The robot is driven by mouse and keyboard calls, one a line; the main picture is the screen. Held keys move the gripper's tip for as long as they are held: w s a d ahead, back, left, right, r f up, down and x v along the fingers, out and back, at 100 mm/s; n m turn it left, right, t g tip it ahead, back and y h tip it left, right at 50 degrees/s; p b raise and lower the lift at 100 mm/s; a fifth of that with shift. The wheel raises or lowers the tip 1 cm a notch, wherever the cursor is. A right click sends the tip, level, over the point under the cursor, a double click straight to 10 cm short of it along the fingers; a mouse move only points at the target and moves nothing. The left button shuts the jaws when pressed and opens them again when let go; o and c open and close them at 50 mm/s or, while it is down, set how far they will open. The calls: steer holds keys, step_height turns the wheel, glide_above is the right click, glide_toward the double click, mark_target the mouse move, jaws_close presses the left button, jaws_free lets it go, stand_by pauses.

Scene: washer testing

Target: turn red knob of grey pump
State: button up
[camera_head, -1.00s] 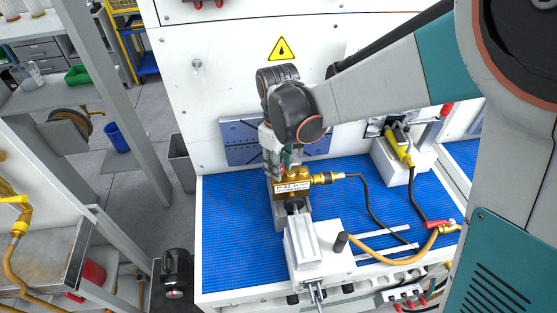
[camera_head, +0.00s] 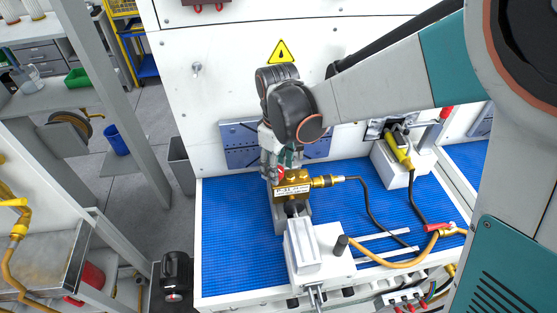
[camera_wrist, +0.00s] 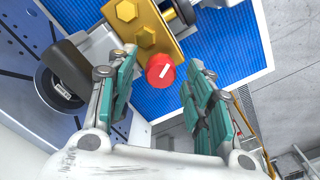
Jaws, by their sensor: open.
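A round red knob (camera_wrist: 160,70) with a white line sits at the end of a brass block (camera_wrist: 150,32) in the wrist view. My gripper (camera_wrist: 168,82) is open, with one teal-padded finger on each side of the knob and visible gaps between. In the head view the knob (camera_head: 279,172) shows just beside my gripper (camera_head: 274,172), above the brass block (camera_head: 300,180), which carries a white label. The block sits in a grey clamp-like fixture (camera_head: 305,255). I cannot tell which body is the grey pump.
A blue mat (camera_head: 235,235) covers the bench, with free room at the left. A black hose (camera_head: 372,210) runs right from the block's brass fitting. A yellow hand-held part (camera_head: 399,147) rests on a white stand at the right. A white panel rises behind.

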step_height(320, 180, up, 7)
steer(key=shift+s+f, duration=0.1)
steer(key=shift+s, duration=0.05)
stand_by(0.4)
